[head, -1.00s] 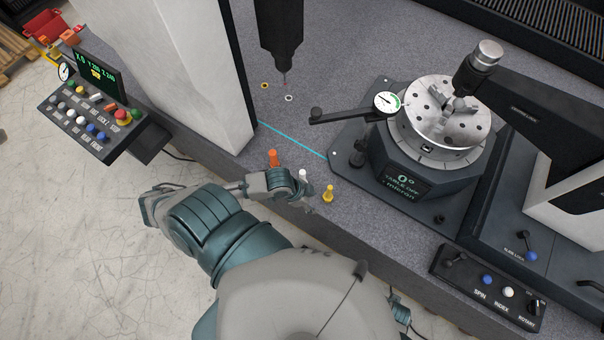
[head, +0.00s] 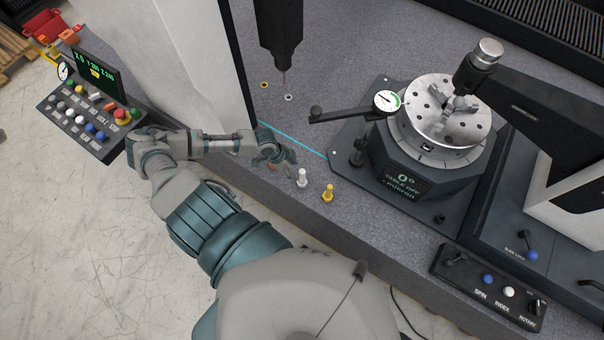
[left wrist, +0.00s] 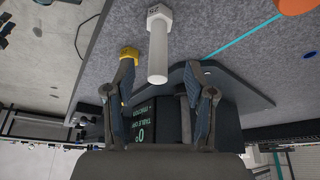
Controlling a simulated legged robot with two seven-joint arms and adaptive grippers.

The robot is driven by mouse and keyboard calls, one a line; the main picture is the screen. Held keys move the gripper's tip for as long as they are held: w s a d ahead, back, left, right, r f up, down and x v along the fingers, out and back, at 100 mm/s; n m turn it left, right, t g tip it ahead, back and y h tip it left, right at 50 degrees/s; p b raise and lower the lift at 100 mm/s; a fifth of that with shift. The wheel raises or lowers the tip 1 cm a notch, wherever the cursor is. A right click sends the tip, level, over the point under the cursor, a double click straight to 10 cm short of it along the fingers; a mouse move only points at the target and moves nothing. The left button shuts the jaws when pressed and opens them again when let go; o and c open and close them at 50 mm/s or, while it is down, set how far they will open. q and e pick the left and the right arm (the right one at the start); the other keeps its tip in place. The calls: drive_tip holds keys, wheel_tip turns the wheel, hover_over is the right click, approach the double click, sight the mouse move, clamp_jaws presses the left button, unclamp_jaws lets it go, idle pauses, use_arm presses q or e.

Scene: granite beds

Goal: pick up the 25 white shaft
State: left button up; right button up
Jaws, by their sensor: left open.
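The white shaft (head: 302,177) stands upright on the granite bed, between the orange and yellow shafts. In the left wrist view the white shaft (left wrist: 158,48) has a wider marked end and points toward the gap between my fingers, apart from them. My left gripper (head: 281,160) is open and empty, up and left of the white shaft in the head view, covering most of the orange shaft. Its two fingers (left wrist: 160,84) show spread in the left wrist view. My right gripper is not in view.
The yellow shaft (head: 328,193) stands close right of the white one. The orange shaft (left wrist: 296,6) shows at the wrist view's corner. A dark probe column (head: 280,35), a dial gauge (head: 386,101) and a rotary table (head: 442,115) stand beyond. A button panel (head: 92,118) is left.

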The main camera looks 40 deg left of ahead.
sight(305, 181)
use_arm(q)
drive_tip(key=x, duration=0.9)
drive_tip(key=shift+s, duration=0.15)
clamp_jaws()
